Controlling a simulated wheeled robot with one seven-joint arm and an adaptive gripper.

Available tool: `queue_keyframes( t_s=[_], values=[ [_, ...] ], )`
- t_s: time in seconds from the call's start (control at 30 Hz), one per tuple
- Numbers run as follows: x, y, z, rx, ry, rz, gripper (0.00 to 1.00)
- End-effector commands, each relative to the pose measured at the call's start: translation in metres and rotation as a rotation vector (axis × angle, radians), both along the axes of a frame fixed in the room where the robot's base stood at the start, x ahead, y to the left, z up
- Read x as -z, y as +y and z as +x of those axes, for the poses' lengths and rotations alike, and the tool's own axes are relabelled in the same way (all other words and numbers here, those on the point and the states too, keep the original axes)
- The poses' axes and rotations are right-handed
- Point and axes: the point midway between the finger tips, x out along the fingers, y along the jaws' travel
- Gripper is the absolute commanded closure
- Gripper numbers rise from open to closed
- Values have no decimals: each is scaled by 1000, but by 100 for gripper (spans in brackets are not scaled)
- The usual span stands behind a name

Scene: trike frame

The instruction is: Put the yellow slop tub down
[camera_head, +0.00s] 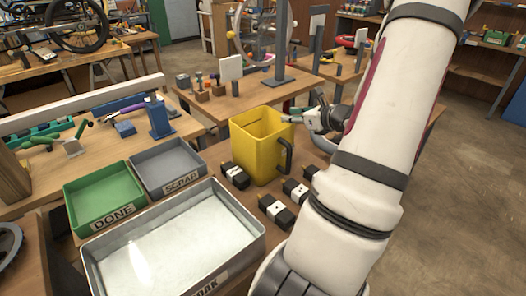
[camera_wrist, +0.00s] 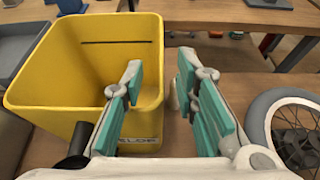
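The yellow slop tub (camera_head: 258,150) looks upright on the wooden bench, with its black handle facing front right. In the wrist view the tub (camera_wrist: 50,90) is empty inside, with a dark line on its far wall and partly hidden lettering on its near side. My gripper (camera_head: 298,117) is at the tub's upper right rim. In the wrist view my gripper's teal fingers (camera_wrist: 160,80) are spread apart. The left finger overlaps the tub's opening and the right finger is outside the right wall. Gaps show between the fingers and that wall. The tub's underside is hidden.
Black-and-white blocks (camera_head: 274,209) lie close around the tub's base. A wheel (camera_wrist: 256,112) lies right of my gripper.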

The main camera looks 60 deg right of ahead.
Motion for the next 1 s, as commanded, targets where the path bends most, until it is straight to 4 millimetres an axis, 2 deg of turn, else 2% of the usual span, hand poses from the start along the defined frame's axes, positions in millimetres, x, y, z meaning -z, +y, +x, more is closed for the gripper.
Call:
queue_keyframes(
  t_s=[0.27, 0.5, 0.77, 0.9, 1.0],
  values=[
    [8, -4, 15, -2, 0, 0, 72],
    [22, -13, 45, -2, -1, -2, 72],
    [24, -14, 49, -2, 0, -1, 72],
    [23, -14, 48, -1, 0, -2, 100],
    [23, -14, 48, -1, 0, -2, 100]
  ],
)
